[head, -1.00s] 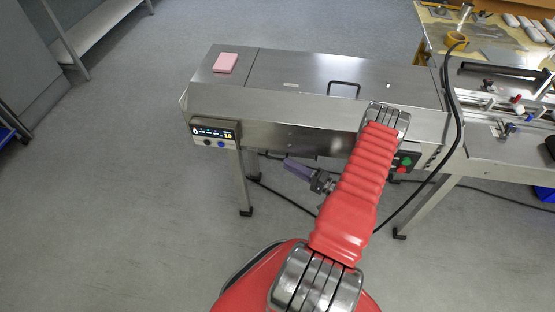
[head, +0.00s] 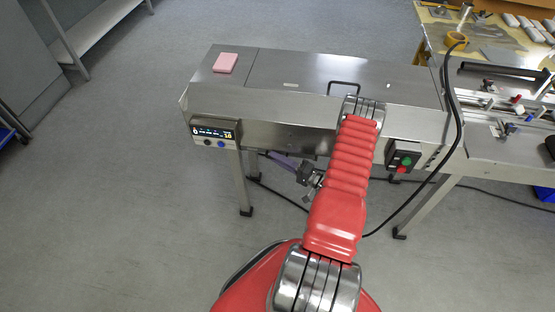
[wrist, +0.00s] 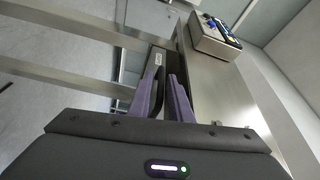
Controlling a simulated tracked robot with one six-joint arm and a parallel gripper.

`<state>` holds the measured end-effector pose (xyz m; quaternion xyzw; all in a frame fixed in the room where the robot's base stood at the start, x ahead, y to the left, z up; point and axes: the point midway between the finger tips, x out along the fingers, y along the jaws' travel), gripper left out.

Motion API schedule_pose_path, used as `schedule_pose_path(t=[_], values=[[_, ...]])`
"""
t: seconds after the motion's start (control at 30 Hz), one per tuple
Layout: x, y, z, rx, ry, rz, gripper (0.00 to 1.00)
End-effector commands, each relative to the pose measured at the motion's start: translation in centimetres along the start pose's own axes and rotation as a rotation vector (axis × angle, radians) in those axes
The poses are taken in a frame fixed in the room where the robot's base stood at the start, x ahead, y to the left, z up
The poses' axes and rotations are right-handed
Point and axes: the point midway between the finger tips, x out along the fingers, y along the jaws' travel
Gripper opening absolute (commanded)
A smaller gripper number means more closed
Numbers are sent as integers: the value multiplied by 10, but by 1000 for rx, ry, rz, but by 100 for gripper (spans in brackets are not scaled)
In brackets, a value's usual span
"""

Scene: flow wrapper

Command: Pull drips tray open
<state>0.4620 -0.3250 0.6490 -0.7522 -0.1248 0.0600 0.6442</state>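The wrapper machine (head: 300,105) is a long steel box on legs. In the wrist view, a narrow dark strip with a small pale label (wrist: 158,58) runs along its underside; this looks like the drips tray. A black curved bar, apparently its handle (wrist: 157,98), shows between the purple fingers of my gripper (wrist: 163,78). The fingers stand apart, one on each side of the bar; I cannot tell whether they touch it. In the head view my gripper (head: 276,158) is low at the machine's near side, partly under its lower edge, and the tray is hidden.
A control box with a display (head: 214,133) sticks out at the machine's left end; it shows in the wrist view too (wrist: 214,36). A switch box (head: 404,155) is on the right. Floor at left is clear.

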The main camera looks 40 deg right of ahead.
Motion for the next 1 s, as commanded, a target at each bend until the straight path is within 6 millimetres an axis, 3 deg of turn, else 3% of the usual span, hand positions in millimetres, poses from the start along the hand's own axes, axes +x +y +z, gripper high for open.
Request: schedule_pose_path(t=[0.23, 1.0], values=[[0, 0, 0, 0, 0, 0, 0], [0, 2, 1, 2, 0, 4, 0]])
